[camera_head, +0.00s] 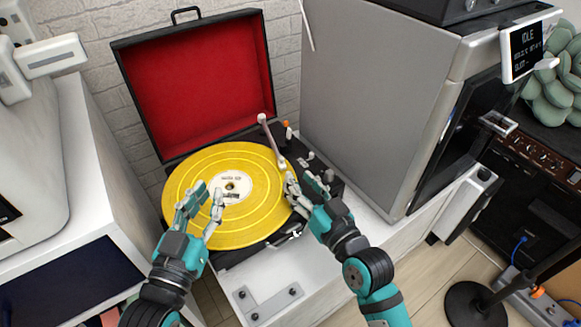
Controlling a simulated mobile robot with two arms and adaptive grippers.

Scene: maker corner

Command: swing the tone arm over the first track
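A record player stands with its red-lined lid (198,85) raised. A yellow record (230,160) with a white label lies on its platter. The pale tone arm (271,138) runs from a rounded end at the back right toward the front, and its front end lies at or over the record's right edge. I cannot tell whether it touches the record. My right gripper (301,182) is open and empty, just in front of and right of the tone arm's front end, by the record's right edge. My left gripper (203,203) is open and empty above the record's front left part.
A large grey machine (375,95) with a small display (525,48) stands close on the right and bounds the room there. A white cabinet (95,160) is on the left. A bare white surface (262,285) with a grey bracket lies in front of the player.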

